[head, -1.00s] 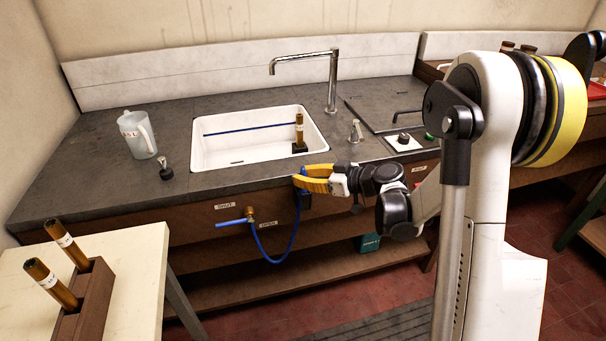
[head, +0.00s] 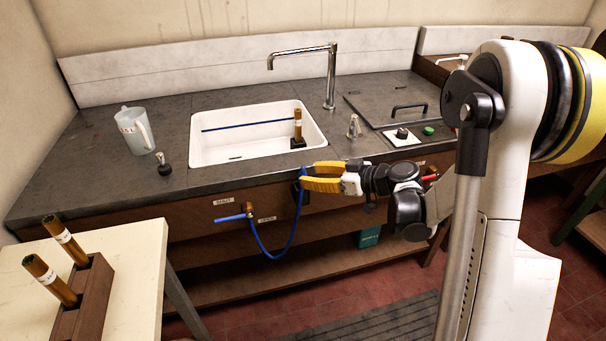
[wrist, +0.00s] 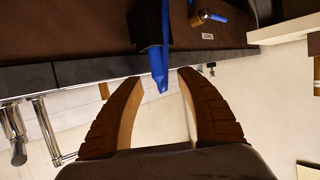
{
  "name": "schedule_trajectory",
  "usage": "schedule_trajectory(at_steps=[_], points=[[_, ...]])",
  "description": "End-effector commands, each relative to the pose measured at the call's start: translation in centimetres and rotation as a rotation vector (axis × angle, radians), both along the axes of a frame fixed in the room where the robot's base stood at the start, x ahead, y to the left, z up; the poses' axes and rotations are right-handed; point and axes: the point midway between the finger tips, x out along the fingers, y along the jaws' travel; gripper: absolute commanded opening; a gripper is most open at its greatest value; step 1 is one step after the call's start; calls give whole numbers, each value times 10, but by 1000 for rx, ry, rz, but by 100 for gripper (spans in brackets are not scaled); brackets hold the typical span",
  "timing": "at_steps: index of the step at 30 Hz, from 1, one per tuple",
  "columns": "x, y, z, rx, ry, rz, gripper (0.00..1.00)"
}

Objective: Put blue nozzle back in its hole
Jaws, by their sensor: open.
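The blue nozzle (wrist: 162,82) shows in the wrist view with its tip between my fingers and a gap on each side. It lies at a black holder (wrist: 151,36) on the counter's front; I cannot tell whether it is seated in the hole. In the head view, the blue hose (head: 292,236) loops from the brass valve up to the holder, which my fingers partly hide. My gripper (head: 305,178), with yellow fingers, is open at the counter's front edge, just around the nozzle. It also shows in the wrist view (wrist: 160,80).
The valve's blue handle (head: 230,218) sticks out left below the counter. Above are a white sink (head: 215,150) with a brass-coloured tube (head: 298,124), a tap (head: 331,80) and a jug (head: 136,130). A pale table (head: 135,270) with a tube rack stands at left.

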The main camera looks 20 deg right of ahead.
Motion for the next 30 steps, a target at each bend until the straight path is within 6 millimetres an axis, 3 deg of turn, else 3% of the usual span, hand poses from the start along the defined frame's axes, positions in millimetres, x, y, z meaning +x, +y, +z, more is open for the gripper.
schedule_trajectory(at_steps=[6,12,30], points=[[-35,-31,17,1,-1,-3,44],[-54,-47,26,1,0,-1,44],[-58,-50,28,0,2,1,44]])
